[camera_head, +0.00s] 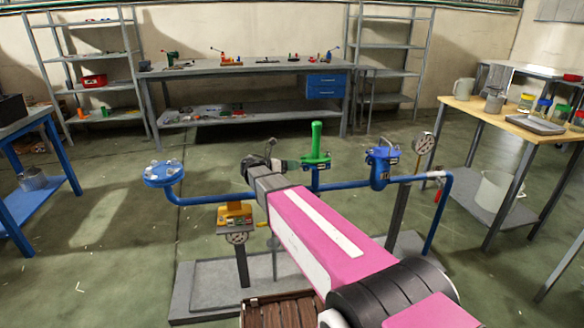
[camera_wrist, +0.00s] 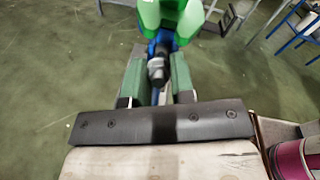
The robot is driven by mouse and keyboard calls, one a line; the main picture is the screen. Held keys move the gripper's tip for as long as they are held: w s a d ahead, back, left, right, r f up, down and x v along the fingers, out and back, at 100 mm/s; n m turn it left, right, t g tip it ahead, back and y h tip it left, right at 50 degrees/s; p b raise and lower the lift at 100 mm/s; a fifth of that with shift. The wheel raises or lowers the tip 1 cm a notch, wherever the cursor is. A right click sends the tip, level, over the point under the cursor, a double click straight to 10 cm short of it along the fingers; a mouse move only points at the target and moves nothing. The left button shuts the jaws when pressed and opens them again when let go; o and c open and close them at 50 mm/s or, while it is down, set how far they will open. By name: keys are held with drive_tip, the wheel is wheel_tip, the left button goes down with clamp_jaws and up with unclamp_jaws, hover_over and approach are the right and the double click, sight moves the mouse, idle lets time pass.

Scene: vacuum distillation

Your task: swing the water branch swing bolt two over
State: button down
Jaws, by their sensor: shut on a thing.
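The blue pipe assembly (camera_head: 225,199) runs across the middle of the head view. Its middle branch has a green head (camera_head: 316,158) with an upright green cylinder, which also fills the top of the wrist view (camera_wrist: 172,14). My gripper (camera_head: 299,164) reaches this branch from the left. In the wrist view its two green-grey fingers (camera_wrist: 158,72) are shut on a small dark grey swing bolt (camera_wrist: 157,69) just below the green head. The bolt's lower end is hidden between the fingers. I cannot tell the bolt's number or its exact tilt.
A flanged blue branch (camera_head: 165,175) stands left and another blue branch (camera_head: 381,167) right. A gauge (camera_head: 424,143) and a yellow fitting (camera_head: 235,215) are near the pipe. A wooden-topped table (camera_head: 480,107) stands right, a workbench (camera_head: 240,68) behind. Floor between is mostly clear.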

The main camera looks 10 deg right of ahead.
drive_tip(key=shift+d+r+y, duration=0.2)
drive_tip(key=shift+r+y, duration=0.25)
drive_tip(key=shift+y, duration=0.65)
drive_tip(key=c, duration=1.2)
unclamp_jaws()
drive_tip(key=shift+a, duration=0.15)
drive_tip(key=v, duration=1)
drive_tip(key=shift+a, duration=0.25)
